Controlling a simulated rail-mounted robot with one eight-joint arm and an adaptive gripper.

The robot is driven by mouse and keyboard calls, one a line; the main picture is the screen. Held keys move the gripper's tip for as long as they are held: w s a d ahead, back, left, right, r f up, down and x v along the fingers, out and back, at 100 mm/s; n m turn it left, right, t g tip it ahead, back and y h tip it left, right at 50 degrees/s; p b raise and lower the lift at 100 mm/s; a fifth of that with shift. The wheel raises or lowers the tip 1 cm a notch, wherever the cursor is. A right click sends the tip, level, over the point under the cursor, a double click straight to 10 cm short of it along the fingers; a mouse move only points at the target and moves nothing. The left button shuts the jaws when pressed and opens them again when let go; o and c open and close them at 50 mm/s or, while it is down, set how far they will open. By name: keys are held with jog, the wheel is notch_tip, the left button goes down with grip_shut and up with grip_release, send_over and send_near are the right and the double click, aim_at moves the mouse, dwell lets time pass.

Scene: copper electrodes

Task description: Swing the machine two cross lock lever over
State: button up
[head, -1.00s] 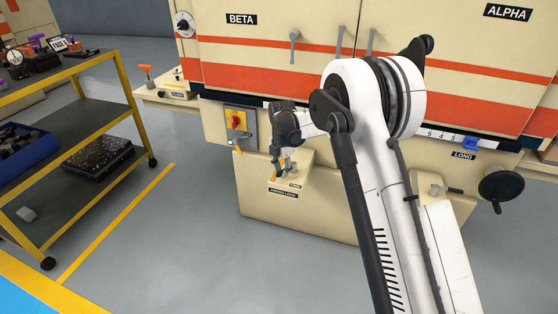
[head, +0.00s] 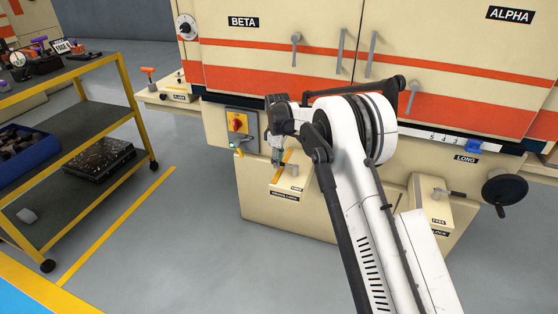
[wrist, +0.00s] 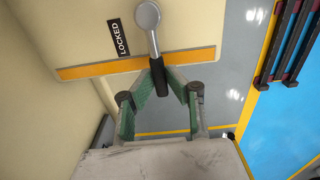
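The cross lock lever shows in the wrist view with a round grey hub (wrist: 147,15) and a black handle grip (wrist: 157,73) that points down the picture, across an orange edge strip. My gripper (wrist: 159,76) has its green fingers drawn in on both sides of the black grip and looks shut on it. A LOCKED label (wrist: 119,37) lies left of the hub. In the head view my gripper (head: 278,158) is at the left edge of the low cream block (head: 312,158), where the lever is hidden or too small to make out.
A red and yellow switch box (head: 240,125) is just behind and left of my gripper. A yellow-framed cart (head: 128,92) stands at the left. A second block with a lever (head: 437,194) and a black handwheel (head: 503,188) are at the right. Floor is clear between cart and machine.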

jog(key=o, duration=0.4)
jog(key=shift+r+p, duration=1.35)
jog(key=shift+r, duration=1.7)
jog(key=shift+r, duration=0.1)
